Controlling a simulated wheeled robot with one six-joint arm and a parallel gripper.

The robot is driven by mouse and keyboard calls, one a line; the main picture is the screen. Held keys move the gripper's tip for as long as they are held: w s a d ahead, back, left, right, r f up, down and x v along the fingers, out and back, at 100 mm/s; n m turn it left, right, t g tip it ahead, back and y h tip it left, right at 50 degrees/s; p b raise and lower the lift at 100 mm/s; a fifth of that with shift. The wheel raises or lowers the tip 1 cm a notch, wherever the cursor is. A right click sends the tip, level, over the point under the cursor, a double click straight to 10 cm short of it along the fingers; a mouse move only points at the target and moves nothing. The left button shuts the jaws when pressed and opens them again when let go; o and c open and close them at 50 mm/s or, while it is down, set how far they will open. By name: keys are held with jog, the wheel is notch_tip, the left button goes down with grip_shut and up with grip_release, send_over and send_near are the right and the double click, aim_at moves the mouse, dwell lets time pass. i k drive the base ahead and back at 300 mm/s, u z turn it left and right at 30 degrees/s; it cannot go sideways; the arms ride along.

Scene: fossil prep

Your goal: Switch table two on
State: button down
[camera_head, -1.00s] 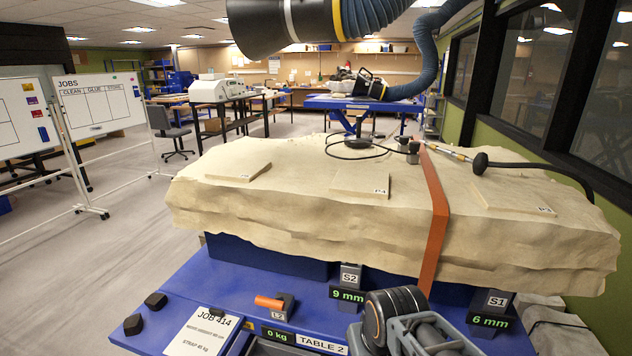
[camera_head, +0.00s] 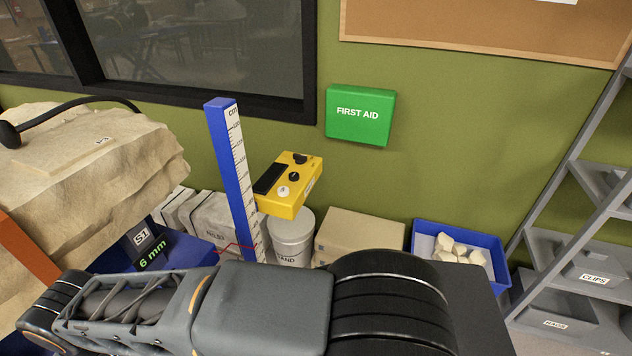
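Table two shows only as a blue corner (camera_head: 188,250) at the left, under the pale rock block (camera_head: 120,165). Its TABLE 2 sign is out of view now. A grey S1 support (camera_head: 142,238) with a green "6 mm" readout stands at the block's near corner. A yellow control box (camera_head: 302,186) with a dark panel and knobs sits beside a blue measuring post (camera_head: 232,180); its mounting is hidden and I cannot tell what it controls. My grey and black arm crosses the foreground. My gripper is not in view.
A green first aid box (camera_head: 360,116) hangs on the wall. On the floor along it are wrapped blocks (camera_head: 212,222), a sand bucket (camera_head: 292,238), a cardboard box (camera_head: 358,235) and a blue bin (camera_head: 425,228) of pale lumps. Grey shelving (camera_head: 590,250) stands right.

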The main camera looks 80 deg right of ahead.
aim_at(299, 159)
jog(key=z, duration=2.5)
jog(key=k, duration=1)
jog(key=z, duration=0.9)
jog(key=i, duration=1.05)
jog(key=u, duration=0.85)
jog(key=i, duration=0.8)
jog(key=u, duration=0.8)
